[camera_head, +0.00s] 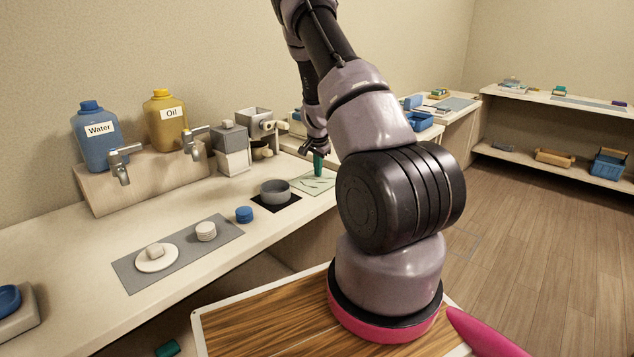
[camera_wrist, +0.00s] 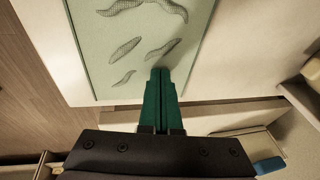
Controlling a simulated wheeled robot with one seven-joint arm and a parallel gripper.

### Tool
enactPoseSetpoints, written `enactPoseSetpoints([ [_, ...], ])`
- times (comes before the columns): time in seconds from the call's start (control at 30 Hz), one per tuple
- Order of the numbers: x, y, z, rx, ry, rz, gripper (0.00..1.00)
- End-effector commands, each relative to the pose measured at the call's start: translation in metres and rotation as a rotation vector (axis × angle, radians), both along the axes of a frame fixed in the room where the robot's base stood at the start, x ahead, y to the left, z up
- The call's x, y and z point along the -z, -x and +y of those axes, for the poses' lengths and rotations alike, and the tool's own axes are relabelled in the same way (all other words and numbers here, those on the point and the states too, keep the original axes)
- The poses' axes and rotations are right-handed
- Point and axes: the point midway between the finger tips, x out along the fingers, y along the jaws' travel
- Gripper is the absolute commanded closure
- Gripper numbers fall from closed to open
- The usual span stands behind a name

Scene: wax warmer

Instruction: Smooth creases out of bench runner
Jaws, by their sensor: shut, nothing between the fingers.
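The bench runner (camera_head: 325,188) is a pale green sheet on the bench, partly hidden behind my arm in the head view. In the wrist view the runner (camera_wrist: 110,78) fills the upper left and carries several dark, wavy crease marks. The larger ones lie at the top and the smaller ones nearer my fingers. My gripper (camera_head: 318,172) points down over the runner. In the wrist view its green fingers (camera_wrist: 160,72) are together and empty, with the tips over the runner's near right part, beside a small crease. I cannot tell whether they touch the cloth.
A grey pot (camera_head: 275,193) on a black mat stands just left of the runner. A blue cup (camera_head: 244,214) and a grey mat (camera_head: 140,280) with white pieces lie further left. Grey and white boxes (camera_head: 232,150) stand behind. Bare bench shows right of the runner in the wrist view.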

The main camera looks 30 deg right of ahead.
Motion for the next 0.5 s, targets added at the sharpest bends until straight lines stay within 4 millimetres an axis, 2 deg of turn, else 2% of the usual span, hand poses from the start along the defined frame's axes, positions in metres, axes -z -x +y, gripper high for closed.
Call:
enactPoseSetpoints([
  [0.27,0.002,0.002,0.005,-0.002,-0.005,0.004,1.00],
  [0.5,0.002,0.007,0.017,-0.003,-0.004,0.004,1.00],
])
